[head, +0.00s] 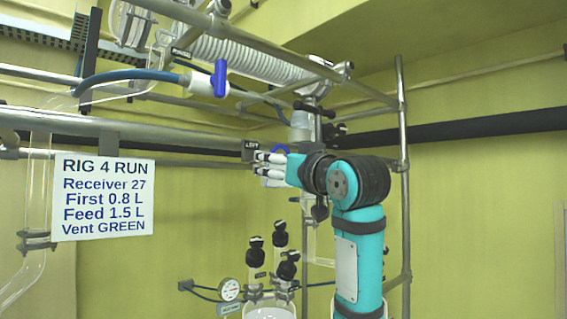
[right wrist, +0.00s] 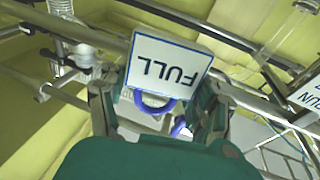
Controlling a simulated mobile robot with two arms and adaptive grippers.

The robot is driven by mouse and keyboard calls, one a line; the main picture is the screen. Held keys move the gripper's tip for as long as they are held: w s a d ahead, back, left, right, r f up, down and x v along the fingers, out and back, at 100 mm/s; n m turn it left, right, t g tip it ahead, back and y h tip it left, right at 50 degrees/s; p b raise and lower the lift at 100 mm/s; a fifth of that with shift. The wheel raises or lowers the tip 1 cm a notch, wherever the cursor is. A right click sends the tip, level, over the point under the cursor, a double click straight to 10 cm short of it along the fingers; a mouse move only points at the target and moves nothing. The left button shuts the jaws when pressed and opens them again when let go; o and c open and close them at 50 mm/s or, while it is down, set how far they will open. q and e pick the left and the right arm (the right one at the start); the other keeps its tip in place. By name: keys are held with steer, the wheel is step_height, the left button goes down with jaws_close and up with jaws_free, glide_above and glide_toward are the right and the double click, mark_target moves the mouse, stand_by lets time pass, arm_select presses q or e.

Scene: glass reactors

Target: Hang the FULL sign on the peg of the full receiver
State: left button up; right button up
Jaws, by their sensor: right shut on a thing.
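My right gripper (head: 272,169) is raised near the grey rail in the head view. In the right wrist view, the gripper (right wrist: 160,100) is shut on the FULL sign (right wrist: 168,66), a white plate with a blue edge and dark letters, which reads upside down there. A blue loop (right wrist: 154,107) shows at the sign, between the fingers; a bit of blue also shows above the fingers in the head view (head: 281,149). A small dark LEFT label (head: 250,145) is just behind the fingers. I cannot make out a peg or the receivers' fill. My left gripper is not in view.
A white board (head: 104,198) reads RIG 4 RUN, Receiver 27. Metal rails and a glass tube (head: 36,180) stand at the left. A blue valve handle (head: 220,78) hangs above. Several black-capped bottle necks (head: 280,236) and a gauge (head: 229,289) are below the gripper.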

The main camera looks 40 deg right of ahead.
steer(key=shift+w+a+f+p, duration=0.15)
steer(key=shift+w+p, duration=0.45)
steer(key=shift+w, duration=1.35)
steer(key=shift+w+a+f+p, duration=0.1)
steer(key=shift+w+p, duration=0.5)
steer(key=shift+w, duration=1.35)
steer(key=shift+w+f+b, duration=0.15)
steer(key=shift+f+b, duration=0.15)
steer(key=shift+f, duration=0.25)
steer(key=o, duration=1.3)
steer(key=shift+c, duration=0.2)
steer(key=shift+c, duration=1)
